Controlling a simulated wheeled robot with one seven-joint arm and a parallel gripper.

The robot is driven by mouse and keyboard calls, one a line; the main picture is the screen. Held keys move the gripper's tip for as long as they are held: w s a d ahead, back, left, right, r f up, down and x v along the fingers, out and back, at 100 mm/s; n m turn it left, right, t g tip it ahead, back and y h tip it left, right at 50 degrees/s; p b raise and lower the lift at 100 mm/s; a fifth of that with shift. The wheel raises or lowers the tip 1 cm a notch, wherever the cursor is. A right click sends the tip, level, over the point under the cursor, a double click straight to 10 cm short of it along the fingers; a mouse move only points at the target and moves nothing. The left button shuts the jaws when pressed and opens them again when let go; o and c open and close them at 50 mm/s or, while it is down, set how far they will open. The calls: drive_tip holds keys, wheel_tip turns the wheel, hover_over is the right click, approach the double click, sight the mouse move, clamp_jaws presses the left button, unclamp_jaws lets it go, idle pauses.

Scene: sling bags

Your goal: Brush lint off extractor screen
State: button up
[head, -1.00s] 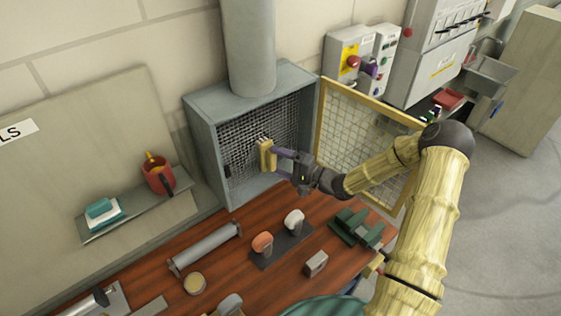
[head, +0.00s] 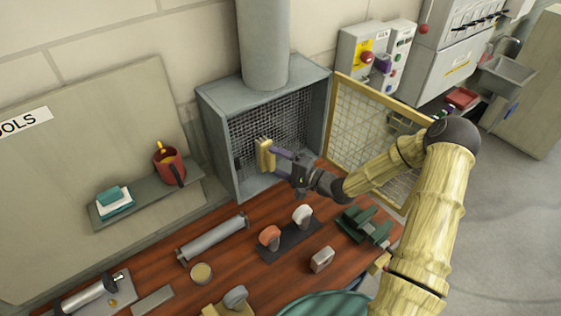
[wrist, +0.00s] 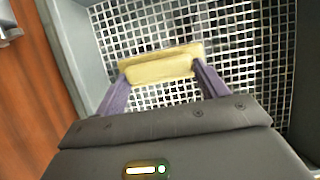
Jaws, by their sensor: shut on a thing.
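The extractor screen (head: 290,125) is a metal mesh inside a grey box under a round duct; it also fills the wrist view (wrist: 245,45). My gripper (head: 270,160) is shut on a tan block-shaped brush (head: 264,158), gripped between two purple fingers. The brush (wrist: 160,67) is in front of the mesh, left of its middle in the head view. Its far side is hidden, so I cannot tell whether it touches the mesh. Dark patches, possibly lint, show on the mesh at the upper right of the wrist view.
A yellow-framed mesh door (head: 372,135) stands open right of the box, close to my arm. The wooden bench (head: 225,262) below holds a grey roller (head: 212,238), several hand tools and a green vise-like object (head: 362,226). A shelf (head: 150,195) with a red mug (head: 168,165) is at left.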

drive_tip(key=shift+s+a, duration=0.4)
drive_tip(key=shift+a, duration=0.25)
drive_tip(key=shift+s+a, duration=0.35)
drive_tip(key=shift+a, duration=0.25)
drive_tip(key=shift+s+d, duration=0.55)
drive_tip(key=shift+s, duration=0.25)
drive_tip(key=shift+s+d, duration=0.55)
drive_tip(key=shift+s, duration=0.3)
drive_tip(key=shift+s+d, duration=0.55)
drive_tip(key=shift+s, duration=0.25)
drive_tip(key=shift+s+d, duration=0.1)
drive_tip(key=shift+s+d+p, duration=0.15)
drive_tip(key=shift+s+d, duration=0.25)
drive_tip(key=shift+s, duration=0.2)
drive_tip(key=shift+s+d+p, duration=0.15)
drive_tip(key=shift+s+d, duration=0.2)
drive_tip(key=shift+s, duration=0.2)
